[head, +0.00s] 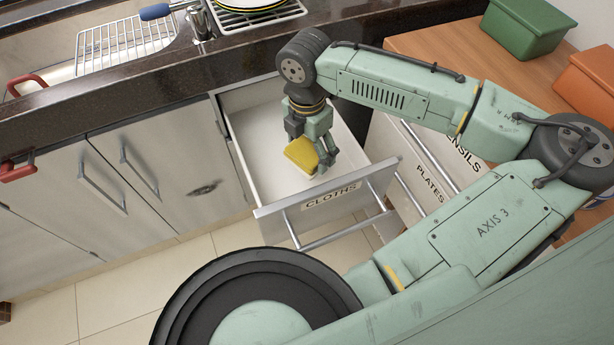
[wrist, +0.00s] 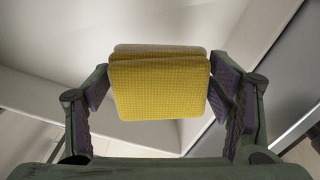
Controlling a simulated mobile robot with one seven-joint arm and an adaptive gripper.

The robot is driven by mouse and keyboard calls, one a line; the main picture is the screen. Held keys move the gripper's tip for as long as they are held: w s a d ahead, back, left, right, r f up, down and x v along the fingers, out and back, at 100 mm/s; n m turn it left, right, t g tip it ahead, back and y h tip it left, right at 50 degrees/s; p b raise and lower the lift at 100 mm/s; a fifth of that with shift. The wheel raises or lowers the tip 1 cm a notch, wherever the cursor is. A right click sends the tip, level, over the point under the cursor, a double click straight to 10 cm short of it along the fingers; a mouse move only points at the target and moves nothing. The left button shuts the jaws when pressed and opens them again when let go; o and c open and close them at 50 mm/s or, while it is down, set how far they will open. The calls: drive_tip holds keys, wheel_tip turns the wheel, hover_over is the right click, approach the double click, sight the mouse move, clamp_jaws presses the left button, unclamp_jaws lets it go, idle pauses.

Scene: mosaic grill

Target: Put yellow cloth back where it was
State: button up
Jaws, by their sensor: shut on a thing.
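The yellow cloth (head: 301,154) is a folded pad, held inside the open drawer labelled CLOTHS (head: 258,135). My gripper (head: 318,165) reaches down into this drawer and is shut on the cloth. In the wrist view the cloth (wrist: 160,88) sits between the two fingers (wrist: 163,100), its textured yellow face toward the camera. The white drawer interior (wrist: 45,85) surrounds it. I cannot tell whether the cloth touches the drawer floor. No other cloth shows in the drawer.
The drawer front (head: 330,197) has a metal bar handle. Drawers labelled PLATES (head: 430,184) and UTENSILS stand to the right. A dark stone counter (head: 130,88) runs behind, with a sink and dish rack (head: 258,18). Green (head: 524,28) and orange (head: 585,85) boxes sit on the wooden top.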

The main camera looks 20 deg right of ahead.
sight(308, 148)
wheel_tip(308, 148, down, 8)
drive_tip(key=shift+f+p, duration=0.1)
drive_tip(key=shift+p, duration=0.25)
drive_tip(key=o, duration=1.2)
drive_tip(key=r, duration=1.2)
drive_tip(key=shift+a+b, duration=0.2)
drive_tip(key=shift+b, duration=0.1)
